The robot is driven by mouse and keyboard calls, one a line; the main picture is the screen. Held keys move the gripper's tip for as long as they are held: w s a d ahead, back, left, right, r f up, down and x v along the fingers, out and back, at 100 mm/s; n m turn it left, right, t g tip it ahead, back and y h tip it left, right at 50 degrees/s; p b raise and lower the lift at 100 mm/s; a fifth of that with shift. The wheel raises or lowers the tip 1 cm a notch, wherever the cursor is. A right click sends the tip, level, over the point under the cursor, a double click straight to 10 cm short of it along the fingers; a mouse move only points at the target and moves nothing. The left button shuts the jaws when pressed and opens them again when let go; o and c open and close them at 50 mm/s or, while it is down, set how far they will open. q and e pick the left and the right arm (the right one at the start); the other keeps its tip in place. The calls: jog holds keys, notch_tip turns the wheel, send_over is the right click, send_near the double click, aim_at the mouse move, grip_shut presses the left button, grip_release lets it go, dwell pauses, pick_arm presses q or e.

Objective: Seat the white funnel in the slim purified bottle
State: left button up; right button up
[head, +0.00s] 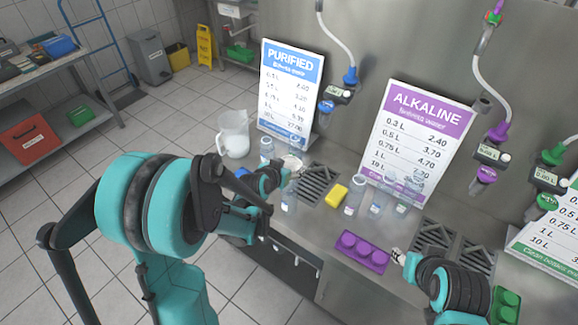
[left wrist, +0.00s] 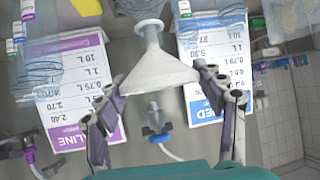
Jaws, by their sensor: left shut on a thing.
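The white funnel (left wrist: 160,72) is between the fingers of my left gripper (left wrist: 165,95), which is shut on its wide cone. In the head view the funnel (head: 293,161) shows small at the tip of my left gripper (head: 277,175), over the counter in front of the PURIFIED sign. A slim clear bottle (head: 289,197) stands upright just below it. Whether the spout is inside the bottle's neck cannot be told. My right gripper (head: 398,257) is at the lower right near the counter's front edge; its fingers are too small to read.
The PURIFIED sign (head: 290,85) and ALKALINE sign (head: 415,135) stand behind. A clear pitcher (head: 234,135) stands left. Drain grates (head: 318,183) are set in the counter.

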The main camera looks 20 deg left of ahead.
pick_arm(q)
jog(key=shift+f, duration=0.3)
jog(key=o, duration=0.9)
jog(key=shift+o, duration=0.2)
jog(key=v, duration=1.2)
